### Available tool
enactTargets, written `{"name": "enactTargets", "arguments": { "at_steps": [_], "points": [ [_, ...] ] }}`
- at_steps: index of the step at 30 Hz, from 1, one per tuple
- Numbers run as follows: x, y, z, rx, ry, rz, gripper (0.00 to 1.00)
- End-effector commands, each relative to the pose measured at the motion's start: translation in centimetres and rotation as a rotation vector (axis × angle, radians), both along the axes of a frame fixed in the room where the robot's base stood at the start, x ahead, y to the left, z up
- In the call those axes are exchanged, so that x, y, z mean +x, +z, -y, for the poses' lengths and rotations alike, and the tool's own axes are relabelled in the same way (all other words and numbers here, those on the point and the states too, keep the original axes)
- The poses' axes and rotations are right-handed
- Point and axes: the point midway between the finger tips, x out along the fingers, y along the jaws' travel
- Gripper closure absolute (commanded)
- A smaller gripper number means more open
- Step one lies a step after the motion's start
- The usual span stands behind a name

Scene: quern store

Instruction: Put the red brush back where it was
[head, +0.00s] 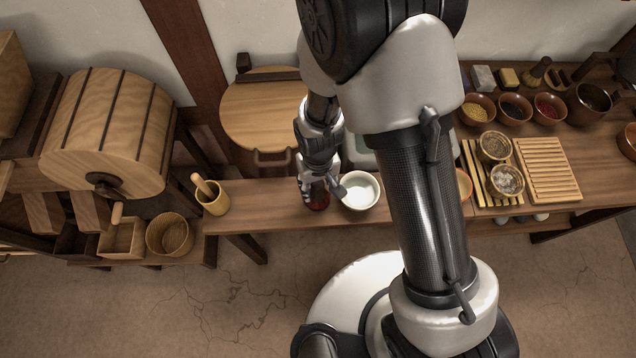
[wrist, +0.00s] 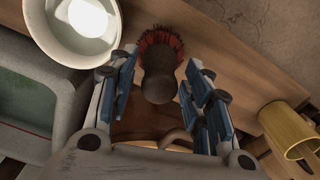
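The red brush (wrist: 160,45) has red bristles and a dark rounded knob handle. In the wrist view it is at the top middle, between my fingers, with its knob toward the camera. In the head view a little of its red (head: 318,202) shows on the bench under my gripper (head: 314,186), which hides most of it. In the wrist view my gripper (wrist: 163,62) is open, one finger on each side of the knob, with gaps visible on both sides. The brush appears to rest on the bench, bristles down.
A white bowl (head: 360,190) stands close to the right of my gripper in the head view; in the wrist view it is at upper left, beside a grey basin (wrist: 28,100). A wooden mug (head: 215,204) stands left. Bowls and slatted racks (head: 545,168) fill the right side.

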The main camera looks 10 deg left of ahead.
Motion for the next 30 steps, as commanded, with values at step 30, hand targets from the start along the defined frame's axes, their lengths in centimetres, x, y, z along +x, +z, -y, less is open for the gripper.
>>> {"name": "enactTargets", "arguments": {
  "at_steps": [30],
  "points": [
    [0.0, 11.8, 0.0, 0.001, 0.000, 0.002, 0.53]
  ]
}}
